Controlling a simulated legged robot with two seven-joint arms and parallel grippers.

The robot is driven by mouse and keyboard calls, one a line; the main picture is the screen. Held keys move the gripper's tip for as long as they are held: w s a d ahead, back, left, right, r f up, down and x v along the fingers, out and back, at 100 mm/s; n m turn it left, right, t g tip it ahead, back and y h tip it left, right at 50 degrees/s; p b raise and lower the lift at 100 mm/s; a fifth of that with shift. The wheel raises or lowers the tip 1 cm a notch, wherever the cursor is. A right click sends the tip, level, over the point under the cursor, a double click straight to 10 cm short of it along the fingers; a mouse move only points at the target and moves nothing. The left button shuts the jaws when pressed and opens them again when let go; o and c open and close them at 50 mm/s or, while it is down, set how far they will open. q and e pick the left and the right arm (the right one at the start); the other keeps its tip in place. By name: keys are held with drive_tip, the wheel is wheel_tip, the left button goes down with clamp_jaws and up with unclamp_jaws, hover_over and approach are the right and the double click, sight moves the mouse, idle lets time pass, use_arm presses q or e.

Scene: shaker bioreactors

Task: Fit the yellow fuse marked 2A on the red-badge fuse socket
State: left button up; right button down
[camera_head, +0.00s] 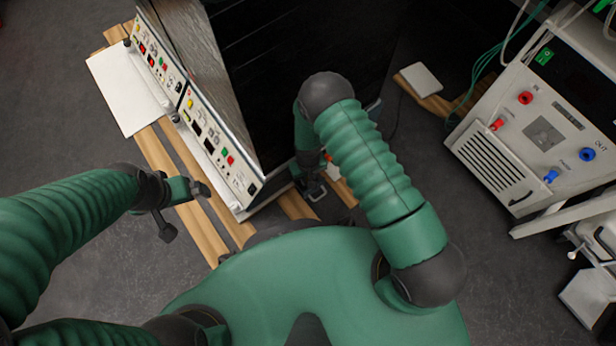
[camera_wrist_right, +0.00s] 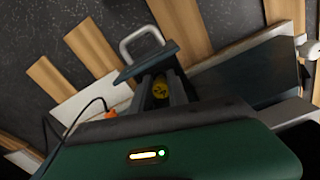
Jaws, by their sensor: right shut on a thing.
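My right gripper (camera_wrist_right: 162,80) is shut on a small yellow piece with dark marks (camera_wrist_right: 160,89), which looks like the yellow fuse; its 2A marking is not readable. In the head view the right gripper (camera_head: 314,190) is low beside the dark cabinet, partly hidden by my arm, and the fuse cannot be made out. My left gripper (camera_head: 183,208) is at the left with its fingers apart and empty, in front of the control panels. I cannot pick out the red-badge fuse socket in either view.
Two white control panels (camera_head: 225,140) with coloured buttons stand on wooden slats (camera_head: 208,236). A white cabinet (camera_head: 540,125) with red and blue ports is at the right. A metal handle (camera_wrist_right: 140,38) and an orange plug with black cable (camera_wrist_right: 110,114) lie near the right gripper.

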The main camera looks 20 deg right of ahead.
drive_tip(key=shift+f, duration=0.45)
drive_tip(key=c, duration=1.2)
unclamp_jaws()
wheel_tip(320, 180, up, 17)
drive_tip(key=p, duration=0.9)
